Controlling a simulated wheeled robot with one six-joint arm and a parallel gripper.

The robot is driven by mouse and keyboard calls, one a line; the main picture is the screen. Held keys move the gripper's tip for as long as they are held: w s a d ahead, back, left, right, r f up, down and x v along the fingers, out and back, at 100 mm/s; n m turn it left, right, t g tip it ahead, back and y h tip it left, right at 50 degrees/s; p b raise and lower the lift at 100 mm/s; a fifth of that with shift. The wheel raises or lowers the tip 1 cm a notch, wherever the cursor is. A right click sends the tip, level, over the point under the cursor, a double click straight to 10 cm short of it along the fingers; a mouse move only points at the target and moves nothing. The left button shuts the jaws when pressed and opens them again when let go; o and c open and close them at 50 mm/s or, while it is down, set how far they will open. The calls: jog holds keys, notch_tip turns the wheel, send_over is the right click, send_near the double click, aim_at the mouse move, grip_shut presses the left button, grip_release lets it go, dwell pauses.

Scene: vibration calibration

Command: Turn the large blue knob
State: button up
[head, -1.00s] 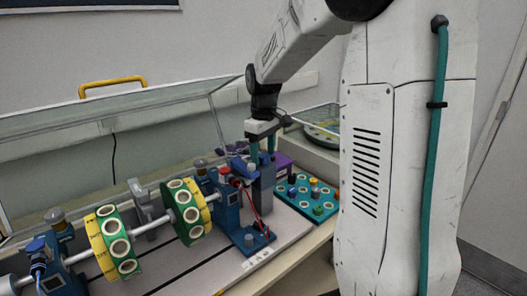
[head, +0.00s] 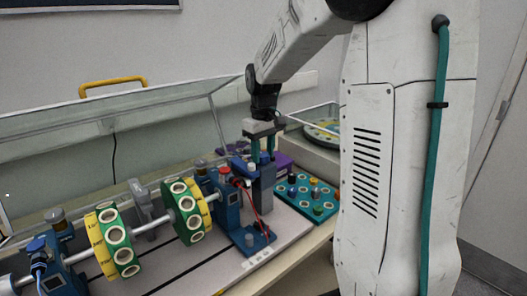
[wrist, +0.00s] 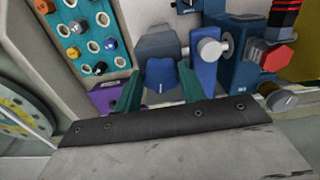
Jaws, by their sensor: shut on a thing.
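The large blue knob (wrist: 161,76) sits between the two teal fingers of my gripper (wrist: 158,88) in the wrist view, in front of a dark grey block (wrist: 158,42). My gripper is shut on it. In the head view my gripper (head: 263,150) points down at the right end of the rig, above the grey block (head: 264,188). The knob is mostly hidden by the fingers there, and its turn angle cannot be told.
A teal panel (head: 291,202) with several small coloured knobs lies right of the block. A purple box (head: 283,163) is just behind. Left are blue supports (head: 228,208), red wires (head: 262,213) and a shaft with green-and-yellow discs (head: 185,212). A clear raised cover (head: 110,102) stands behind.

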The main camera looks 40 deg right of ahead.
aim_at(263, 155)
jog(key=shift+m, duration=1.6)
jog(key=o, duration=1)
jog(key=shift+c, duration=0.2)
notch_tip(263, 155, up, 8)
jog(key=shift+f, duration=0.1)
